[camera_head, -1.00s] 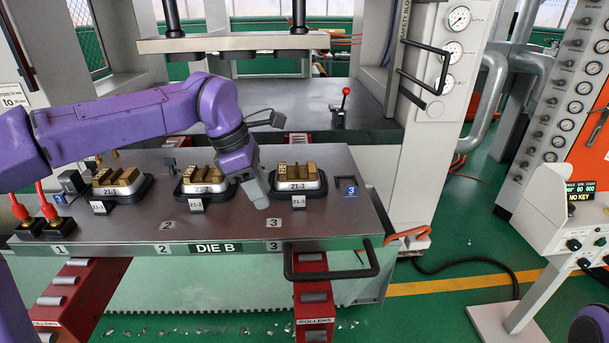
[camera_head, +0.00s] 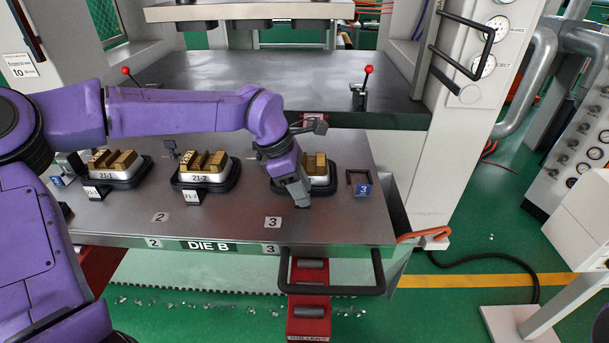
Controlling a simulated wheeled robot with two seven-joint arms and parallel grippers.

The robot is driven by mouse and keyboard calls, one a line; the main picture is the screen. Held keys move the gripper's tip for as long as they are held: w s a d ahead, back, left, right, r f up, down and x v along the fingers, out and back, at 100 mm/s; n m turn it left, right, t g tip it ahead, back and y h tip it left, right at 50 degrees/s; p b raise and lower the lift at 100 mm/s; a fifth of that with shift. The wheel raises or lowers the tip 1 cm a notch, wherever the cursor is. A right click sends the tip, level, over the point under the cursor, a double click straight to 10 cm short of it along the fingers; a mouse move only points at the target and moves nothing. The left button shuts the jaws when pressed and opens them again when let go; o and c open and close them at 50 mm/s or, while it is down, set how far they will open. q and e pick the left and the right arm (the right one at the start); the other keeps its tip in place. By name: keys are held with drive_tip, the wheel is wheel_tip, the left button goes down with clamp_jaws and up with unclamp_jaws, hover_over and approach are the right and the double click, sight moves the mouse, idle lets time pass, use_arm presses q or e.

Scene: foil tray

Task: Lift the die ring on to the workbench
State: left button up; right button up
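I cannot pick out with certainty which thing is the die ring, nor a workbench. Three silver and brass blocks in dark oval surrounds stand on the grey DIE B plate (camera_head: 215,222): block 21-1 (camera_head: 113,163), block 21-2 (camera_head: 206,168), and a third block (camera_head: 318,172) at the right. My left gripper (camera_head: 301,203) points down in front of the third block and hides its left part and label. I see nothing held, but whether its fingers are open or whether it touches the block cannot be told. My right gripper is out of view.
A small dark square frame (camera_head: 358,180) with a blue 3 tag lies right of the third block. A press bed (camera_head: 270,80) with red-knobbed levers stands behind.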

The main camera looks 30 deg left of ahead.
use_arm(q)
drive_tip(key=shift+d+f, duration=0.3)
drive_tip(key=shift+f, duration=0.35)
drive_tip(key=shift+w, duration=0.1)
clamp_jaws()
drive_tip(key=shift+r, duration=0.2)
